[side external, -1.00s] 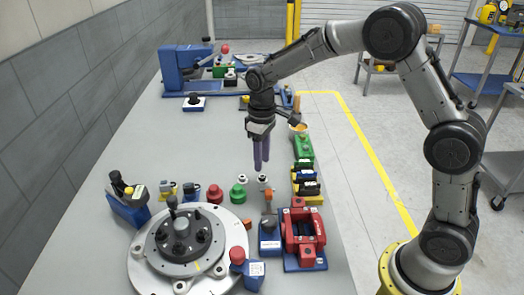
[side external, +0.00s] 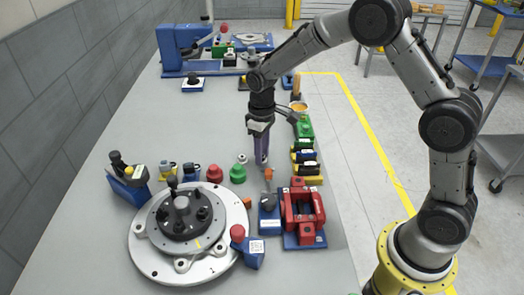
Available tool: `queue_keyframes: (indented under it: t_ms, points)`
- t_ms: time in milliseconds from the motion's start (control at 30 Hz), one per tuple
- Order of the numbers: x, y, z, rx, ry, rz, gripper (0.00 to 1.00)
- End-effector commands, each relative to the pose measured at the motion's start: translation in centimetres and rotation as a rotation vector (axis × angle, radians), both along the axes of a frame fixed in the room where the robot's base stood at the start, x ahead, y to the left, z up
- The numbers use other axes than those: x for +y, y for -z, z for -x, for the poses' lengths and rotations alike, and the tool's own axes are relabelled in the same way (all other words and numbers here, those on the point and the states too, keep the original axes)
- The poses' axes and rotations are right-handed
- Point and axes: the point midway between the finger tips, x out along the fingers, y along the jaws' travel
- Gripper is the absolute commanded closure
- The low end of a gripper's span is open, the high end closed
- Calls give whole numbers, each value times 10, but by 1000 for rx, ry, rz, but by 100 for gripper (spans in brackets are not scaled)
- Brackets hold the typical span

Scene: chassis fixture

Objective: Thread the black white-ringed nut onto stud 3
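My gripper (side external: 262,162) points straight down with its purple fingers low over the table, at the right end of a row of small parts. Its fingertips are at the spot where a small black-and-white nut stood; that nut is now mostly hidden by the fingers. I cannot tell whether they are closed on it. Another small white-ringed nut (side external: 242,159) stands just left of the fingers. The round chassis fixture (side external: 150,262) lies front left, with a dark hub plate (side external: 165,228) carrying several black studs. Stud numbers are too small to read, so stud 3 cannot be singled out.
Red (side external: 214,174) and green (side external: 238,174) knobs stand left of my gripper. A red clamp-like fixture (side external: 302,210) and a blue block (side external: 269,218) are in front of it. Several coloured blocks line the right edge.

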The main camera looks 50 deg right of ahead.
Motion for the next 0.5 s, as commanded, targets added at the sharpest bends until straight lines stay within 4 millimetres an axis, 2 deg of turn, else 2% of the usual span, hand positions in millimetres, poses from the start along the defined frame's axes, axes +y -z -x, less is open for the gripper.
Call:
queue_keyframes:
  t_ms: [33, 133, 500]
  points:
    - [0, 0, 0, 0, 0, 0, 83]
    - [0, 0, 0, 0, 0, 0, 100]
    - [0, -3, 0, -1, 0, 0, 100]
